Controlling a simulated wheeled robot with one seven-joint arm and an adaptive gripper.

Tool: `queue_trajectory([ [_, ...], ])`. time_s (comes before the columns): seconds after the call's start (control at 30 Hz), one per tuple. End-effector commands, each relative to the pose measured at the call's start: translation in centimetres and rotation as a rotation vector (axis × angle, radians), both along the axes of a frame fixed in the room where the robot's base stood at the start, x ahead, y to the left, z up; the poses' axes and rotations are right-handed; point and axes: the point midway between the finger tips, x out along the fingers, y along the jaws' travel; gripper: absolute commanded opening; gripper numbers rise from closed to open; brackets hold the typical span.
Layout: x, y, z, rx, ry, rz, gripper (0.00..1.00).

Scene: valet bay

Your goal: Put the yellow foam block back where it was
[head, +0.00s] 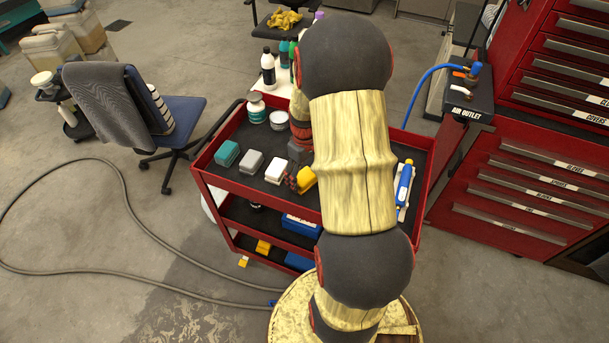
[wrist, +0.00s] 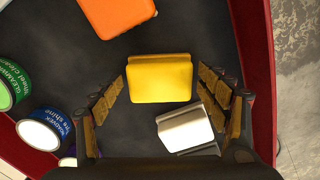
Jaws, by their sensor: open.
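In the wrist view the yellow foam block (wrist: 160,79) sits between my fingers, with dark gaps on both sides. My gripper (wrist: 162,84) is open around it and not closed on it. The white block (wrist: 184,127) lies close beside the yellow one, near the right finger.
A grey block (head: 251,162) and a teal block (head: 227,154) continue the row to the left. An orange block (wrist: 118,14) lies past the yellow one in the wrist view. Tins (wrist: 40,128) stand at left. The cart's red rim (wrist: 256,60) runs along the right.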

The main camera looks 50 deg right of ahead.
Motion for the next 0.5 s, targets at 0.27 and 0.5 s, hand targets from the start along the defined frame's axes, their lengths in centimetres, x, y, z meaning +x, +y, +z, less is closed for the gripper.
queue_trajectory([
  [0.27, 0.0, 0.0, 0.0, 0.0, 0.0, 0.0, 0.79],
  [0.5, 0.1, -0.1, 1.8, -0.002, -0.003, 0.0, 0.79],
])
